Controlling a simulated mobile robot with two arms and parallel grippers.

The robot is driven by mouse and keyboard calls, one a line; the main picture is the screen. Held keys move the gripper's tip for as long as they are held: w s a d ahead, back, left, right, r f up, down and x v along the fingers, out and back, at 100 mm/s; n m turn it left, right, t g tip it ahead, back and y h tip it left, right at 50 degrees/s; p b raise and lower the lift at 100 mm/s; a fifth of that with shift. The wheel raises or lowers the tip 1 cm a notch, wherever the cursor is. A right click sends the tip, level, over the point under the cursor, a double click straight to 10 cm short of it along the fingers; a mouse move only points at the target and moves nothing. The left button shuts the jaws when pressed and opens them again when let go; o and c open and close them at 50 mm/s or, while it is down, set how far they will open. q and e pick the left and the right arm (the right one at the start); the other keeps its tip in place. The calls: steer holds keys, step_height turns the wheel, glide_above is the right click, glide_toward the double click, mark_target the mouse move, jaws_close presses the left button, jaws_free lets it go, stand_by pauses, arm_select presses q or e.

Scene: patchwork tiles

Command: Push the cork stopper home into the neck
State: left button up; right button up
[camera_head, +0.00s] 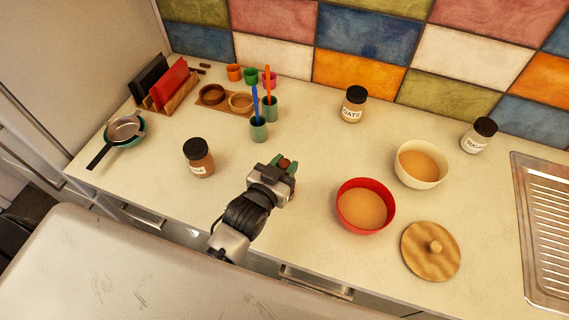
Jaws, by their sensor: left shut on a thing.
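My left gripper (285,166) is over the middle of the counter, with its greenish fingertips close around a small brown round thing (285,162). This looks like the cork stopper, with only its top showing between the fingers. No bottle neck shows clearly; my gripper and wrist cover the spot below. I cannot tell whether the stopper touches a neck. My right gripper is not in view.
A brown jar (198,158) stands left of my gripper, and a green cup with a blue-handled tool (258,130) stands behind it. A red bowl (350,184) is close on the right. A wooden lid (446,262) lies front right.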

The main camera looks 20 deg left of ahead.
arm_select(q)
steer(key=shift+p, duration=0.5)
stand_by(1.0)
steer(key=shift+f+b, duration=0.45)
steer(key=shift+f, duration=0.15)
steer(key=shift+r, duration=0.1)
steer(key=shift+r+p, duration=0.5)
steer(key=shift+p, duration=0.25)
steer(key=shift+p, duration=0.6)
stand_by(1.4)
steer(key=shift+f+b, duration=0.35)
steer(key=shift+f, duration=0.15)
steer(key=o, duration=0.9)
steer(key=shift+d+f, duration=0.1)
steer(key=shift+o, duration=0.2)
